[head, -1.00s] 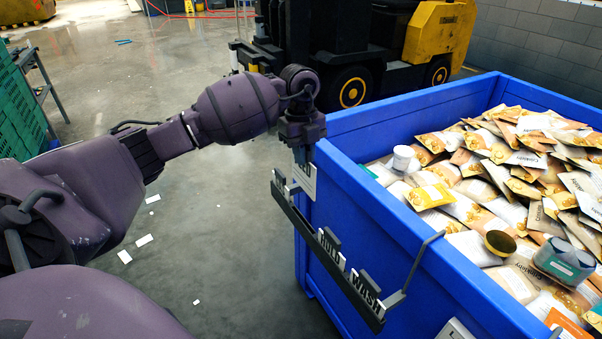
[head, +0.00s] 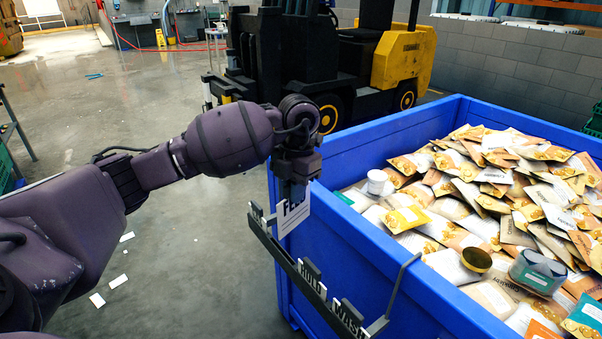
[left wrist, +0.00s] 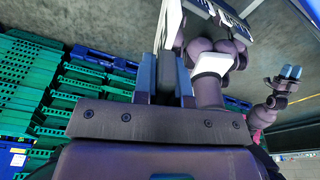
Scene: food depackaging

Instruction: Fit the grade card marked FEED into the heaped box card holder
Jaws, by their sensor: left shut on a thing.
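In the head view my left gripper (head: 293,192) points down beside the near left corner of the heaped blue box (head: 350,215). It is shut on a white card (head: 294,214) with dark, partly hidden letters that look like FEED. The card is upright at the far end of a dark card rack (head: 285,258); I cannot tell whether it is clear of the rack. The left gripper's fingers (left wrist: 166,78) also show in the left wrist view, with the pale card edge (left wrist: 168,28) beyond. My right gripper (left wrist: 290,72) is small at that view's right; its opening is unclear. I cannot make out the box's card holder.
The rack hangs along the box's side, with HOLD (head: 310,279) and WASH (head: 350,318) labels. Packets, a white cup (head: 377,181) and tins fill the box. A yellow and black forklift (head: 400,60) stands behind. The floor at left is open, with scattered white scraps.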

